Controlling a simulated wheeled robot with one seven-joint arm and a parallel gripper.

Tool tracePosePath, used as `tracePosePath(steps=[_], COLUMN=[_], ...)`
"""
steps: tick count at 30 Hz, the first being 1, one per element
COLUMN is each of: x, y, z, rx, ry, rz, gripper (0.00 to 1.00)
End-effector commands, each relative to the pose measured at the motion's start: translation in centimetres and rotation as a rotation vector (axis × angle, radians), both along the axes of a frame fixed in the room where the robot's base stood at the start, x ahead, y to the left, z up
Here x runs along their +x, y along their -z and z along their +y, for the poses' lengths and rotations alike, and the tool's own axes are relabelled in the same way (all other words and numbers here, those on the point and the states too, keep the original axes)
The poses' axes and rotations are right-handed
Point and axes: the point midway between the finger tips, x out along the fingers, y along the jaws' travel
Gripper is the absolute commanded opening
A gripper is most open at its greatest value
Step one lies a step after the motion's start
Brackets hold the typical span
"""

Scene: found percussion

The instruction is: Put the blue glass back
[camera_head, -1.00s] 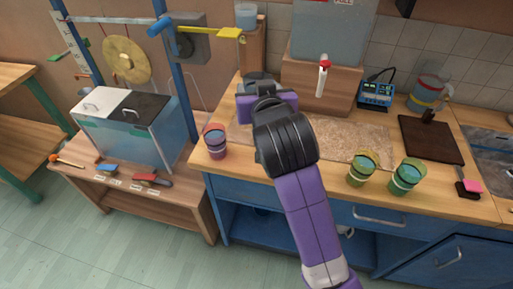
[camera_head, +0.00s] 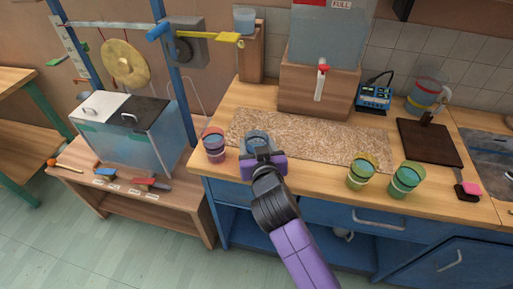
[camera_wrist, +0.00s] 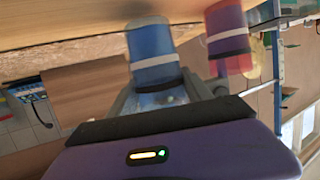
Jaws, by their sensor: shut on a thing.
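The blue glass (camera_head: 257,140) is near the front of the counter, right of the red glass (camera_head: 213,147) and apart from it. My gripper (camera_head: 260,155) is shut on the blue glass from the front and covers its lower part. In the wrist view, which is upside down, the blue glass (camera_wrist: 153,50) with a white band sits between my fingers, and the red glass (camera_wrist: 228,35) is beside it. I cannot tell whether the blue glass touches the counter. The yellow glass (camera_head: 361,172) and the green glass (camera_head: 405,180) stand to the right.
A speckled mat (camera_head: 310,140) lies on the counter (camera_head: 320,178) behind the glasses. A water tank (camera_head: 328,38) with a red-handled tap (camera_head: 321,80) stands on a wooden block. A dark board (camera_head: 430,142) lies at right. Counter between blue and yellow glasses is clear.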

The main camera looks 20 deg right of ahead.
Motion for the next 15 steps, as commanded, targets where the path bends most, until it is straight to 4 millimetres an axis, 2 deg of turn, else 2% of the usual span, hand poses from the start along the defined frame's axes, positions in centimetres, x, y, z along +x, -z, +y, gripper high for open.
tracePosePath(steps=[4,15], x=[0.0,0.0], y=[1.4,1.7], z=[0.0,0.0], rx=[0.0,-0.001], ry=[-0.001,-0.001], rz=[-0.002,-0.004], gripper=[0.0,0.0])
